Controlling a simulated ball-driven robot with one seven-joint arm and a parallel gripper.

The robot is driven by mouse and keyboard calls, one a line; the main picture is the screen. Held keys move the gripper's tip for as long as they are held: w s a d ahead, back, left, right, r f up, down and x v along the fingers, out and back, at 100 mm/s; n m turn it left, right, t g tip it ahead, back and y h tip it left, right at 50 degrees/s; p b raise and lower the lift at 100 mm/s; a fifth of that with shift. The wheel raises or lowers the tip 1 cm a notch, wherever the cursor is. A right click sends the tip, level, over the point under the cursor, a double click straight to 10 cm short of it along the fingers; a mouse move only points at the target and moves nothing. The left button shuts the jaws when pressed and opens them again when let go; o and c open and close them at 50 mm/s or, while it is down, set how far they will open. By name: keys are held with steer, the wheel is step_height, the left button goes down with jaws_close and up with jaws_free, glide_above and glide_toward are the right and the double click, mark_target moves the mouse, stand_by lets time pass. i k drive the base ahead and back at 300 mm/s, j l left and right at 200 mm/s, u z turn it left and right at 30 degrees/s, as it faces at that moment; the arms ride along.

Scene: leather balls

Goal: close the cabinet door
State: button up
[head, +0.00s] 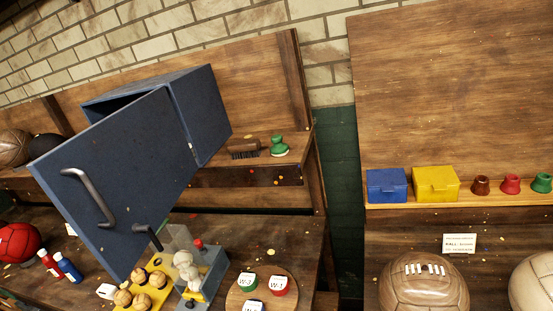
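The cabinet (203,112) is a dark blue-grey box on the upper shelf of the left workbench. Its door (135,175) stands wide open and reaches out over the bench towards me, with the hinge side at the right by the cabinet body. A grey curved handle (88,196) is on the door face, near its left edge. The dark cabinet opening (120,103) shows only in part above the door; the door hides most of the inside. My gripper is not in view.
Below the door stand bottles (68,267), a yellow tray of small balls (143,289) and a grey stand (208,270). A brush (244,149) and a green knob (279,146) lie right of the cabinet. A round board (262,290) holds labelled pots. Leather balls (423,284) sit at right.

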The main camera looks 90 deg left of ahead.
mark_target(131, 167)
steer(key=u, duration=0.45)
steer(key=i+u, duration=0.1)
steer(key=u, duration=0.3)
steer(key=l+u, duration=0.1)
steer(key=u, duration=0.35)
steer(key=i+u, duration=0.1)
steer(key=u, duration=0.35)
steer(key=l+u, duration=0.15)
steer(key=u, duration=0.3)
steer(key=i+l+u, duration=0.1)
steer(key=u, duration=0.3)
